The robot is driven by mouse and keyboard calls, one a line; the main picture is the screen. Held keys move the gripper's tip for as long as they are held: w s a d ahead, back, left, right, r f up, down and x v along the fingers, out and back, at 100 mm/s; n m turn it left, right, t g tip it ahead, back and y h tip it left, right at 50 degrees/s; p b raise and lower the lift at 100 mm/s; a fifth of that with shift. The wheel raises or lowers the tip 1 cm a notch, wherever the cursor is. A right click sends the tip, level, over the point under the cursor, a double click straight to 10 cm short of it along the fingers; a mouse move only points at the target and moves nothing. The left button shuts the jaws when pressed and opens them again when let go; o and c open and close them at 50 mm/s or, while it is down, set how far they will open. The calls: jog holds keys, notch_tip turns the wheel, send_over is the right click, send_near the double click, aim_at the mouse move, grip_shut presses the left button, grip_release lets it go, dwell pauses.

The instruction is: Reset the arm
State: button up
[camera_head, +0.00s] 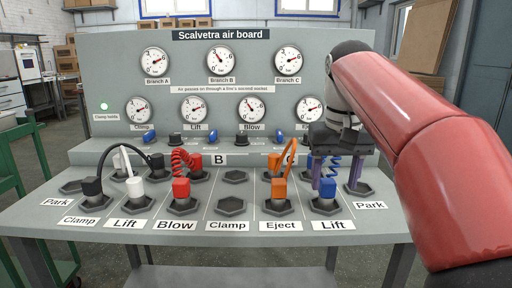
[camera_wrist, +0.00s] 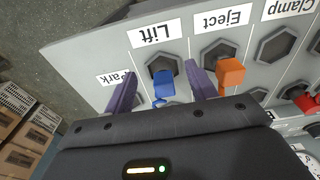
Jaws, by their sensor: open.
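The air board (camera_head: 110,60) has a sloping deck of hexagonal sockets. A blue plug (camera_head: 327,190) with a coiled blue hose stands in the front Lift socket at the right. My gripper (camera_head: 335,186) is over this right end, pointing down and open, with its purple fingers apart. In the wrist view the blue plug (camera_wrist: 164,88) shows between the fingers of my gripper (camera_wrist: 163,85), with gaps at both sides. An orange plug (camera_wrist: 231,73) stands just outside one finger; it shows in the head view in Eject (camera_head: 279,188). I see nothing held.
Black (camera_head: 92,187), white (camera_head: 134,187) and red (camera_head: 181,188) plugs with hoses stand to the left. The front-middle Clamp socket (camera_head: 232,205) is empty. Gauges fill the upright panel. A green cart (camera_head: 20,165) stands at the left.

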jog(key=s+f+t, duration=0.4)
jog(key=s+f, duration=1.4)
jog(key=f, duration=0.2)
jog(key=shift+s+d, duration=0.15)
